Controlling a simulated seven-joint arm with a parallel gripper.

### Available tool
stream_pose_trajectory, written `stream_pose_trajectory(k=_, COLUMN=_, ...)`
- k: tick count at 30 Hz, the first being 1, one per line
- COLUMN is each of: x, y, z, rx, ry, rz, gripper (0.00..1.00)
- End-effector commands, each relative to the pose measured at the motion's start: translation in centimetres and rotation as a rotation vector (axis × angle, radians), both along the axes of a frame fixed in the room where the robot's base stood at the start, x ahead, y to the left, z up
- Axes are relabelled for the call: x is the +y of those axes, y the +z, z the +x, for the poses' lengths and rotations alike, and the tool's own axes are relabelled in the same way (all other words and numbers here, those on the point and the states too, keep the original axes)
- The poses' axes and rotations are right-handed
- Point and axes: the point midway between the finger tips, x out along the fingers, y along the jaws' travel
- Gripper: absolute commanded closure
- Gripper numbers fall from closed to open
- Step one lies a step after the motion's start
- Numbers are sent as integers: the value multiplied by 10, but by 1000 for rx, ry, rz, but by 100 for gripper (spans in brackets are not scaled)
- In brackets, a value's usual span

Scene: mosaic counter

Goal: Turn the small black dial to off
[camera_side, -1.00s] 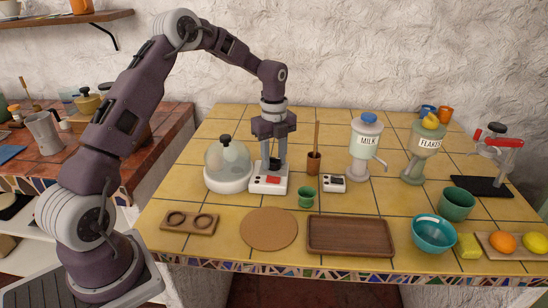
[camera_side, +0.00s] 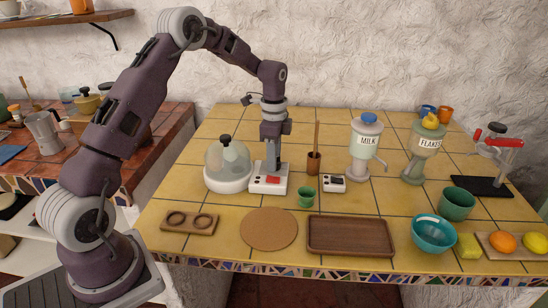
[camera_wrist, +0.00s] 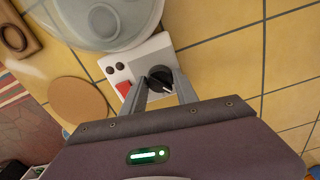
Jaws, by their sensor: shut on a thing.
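The small black dial (camera_wrist: 159,76) sits on top of a white box with a red patch (camera_wrist: 124,88) and two dark round spots. The box (camera_side: 268,188) also shows in the side view, but there the fingers hide the dial. A pale pointer mark shows on the dial in the wrist view, on its near side; I cannot read a scale or an off mark. My gripper (camera_side: 273,172) points straight down over the box. In the wrist view my gripper (camera_wrist: 161,84) has one finger on each side of the dial and is shut on it.
A glass dome on a white base (camera_side: 228,181) stands close on the left. A small green cup (camera_side: 306,198), a second small box (camera_side: 331,184) and a brown pot with a stick (camera_side: 314,163) stand close on the right. A cork mat (camera_side: 268,229) and wooden tray (camera_side: 350,235) lie in front.

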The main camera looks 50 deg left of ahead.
Motion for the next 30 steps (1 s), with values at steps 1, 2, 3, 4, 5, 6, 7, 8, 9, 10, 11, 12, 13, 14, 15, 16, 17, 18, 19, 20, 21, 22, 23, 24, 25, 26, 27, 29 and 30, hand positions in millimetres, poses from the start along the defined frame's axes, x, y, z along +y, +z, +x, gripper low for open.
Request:
stream_pose_trajectory(k=1, x=0, y=1, z=1, rx=-3, ry=40, rz=1, gripper=100)
stream_pose_trajectory(k=2, x=0, y=1, z=1, rx=-2, ry=69, rz=0, gripper=100)
stream_pose_trajectory(k=3, x=0, y=1, z=1, rx=-2, ry=108, rz=1, gripper=100)
stream_pose_trajectory(k=4, x=0, y=1, z=1, rx=-2, ry=135, rz=1, gripper=100)
stream_pose_trajectory(k=5, x=0, y=1, z=1, rx=-2, ry=163, rz=1, gripper=100)
stream_pose_trajectory(k=6, x=0, y=1, z=1, rx=-2, ry=200, rz=1, gripper=100)
stream_pose_trajectory(k=7, x=0, y=1, z=1, rx=-2, ry=229, rz=1, gripper=100)
stream_pose_trajectory(k=8, x=0, y=1, z=1, rx=-2, ry=259, rz=1, gripper=100)
stream_pose_trajectory(k=9, x=0, y=1, z=1, rx=-2, ry=296, rz=1, gripper=100)
stream_pose_trajectory(k=10, x=0, y=1, z=1, rx=-2, ry=325, rz=1, gripper=100)
stream_pose_trajectory(k=11, x=0, y=1, z=1, rx=-2, ry=353, rz=1, gripper=100)
stream_pose_trajectory(k=12, x=0, y=1, z=1, rx=-2, ry=392, rz=1, gripper=100)
stream_pose_trajectory(k=13, x=0, y=1, z=1, rx=-3, ry=420, rz=0, gripper=100)
stream_pose_trajectory(k=14, x=0, y=1, z=1, rx=-3, ry=447, rz=0, gripper=100)
stream_pose_trajectory(k=15, x=0, y=1, z=1, rx=-3, ry=483, rz=0, gripper=100)
stream_pose_trajectory(k=16, x=0, y=1, z=1, rx=-4, ry=510, rz=1, gripper=100)
stream_pose_trajectory(k=17, x=0, y=1, z=1, rx=-4, ry=537, rz=1, gripper=100)
stream_pose_trajectory(k=18, x=0, y=1, z=1, rx=-4, ry=572, rz=1, gripper=100)
stream_pose_trajectory(k=19, x=0, y=1, z=1, rx=-4, ry=597, rz=0, gripper=100)
stream_pose_trajectory(k=20, x=0, y=1, z=1, rx=-4, ry=622, rz=0, gripper=100)
stream_pose_trajectory(k=21, x=0, y=1, z=1, rx=-4, ry=654, rz=0, gripper=100)
stream_pose_trajectory(k=22, x=0, y=1, z=1, rx=-4, ry=676, rz=0, gripper=100)
stream_pose_trajectory(k=23, x=0, y=1, z=1, rx=-4, ry=697, rz=0, gripper=100)
stream_pose_trajectory(k=24, x=0, y=1, z=1, rx=-4, ry=726, rz=0, gripper=100)
stream_pose_trajectory(k=25, x=0, y=1, z=1, rx=-4, ry=745, rz=0, gripper=100)
stream_pose_trajectory(k=26, x=0, y=1, z=1, rx=-5, ry=764, rz=-1, gripper=100)
stream_pose_trajectory(k=27, x=0, y=1, z=1, rx=-5, ry=787, rz=-1, gripper=100)
stream_pose_trajectory(k=29, x=0, y=2, z=1, rx=-5, ry=818, rz=-1, gripper=100)
stream_pose_trajectory(k=30, x=0, y=1, z=1, rx=-5, ry=837, rz=-1, gripper=100)
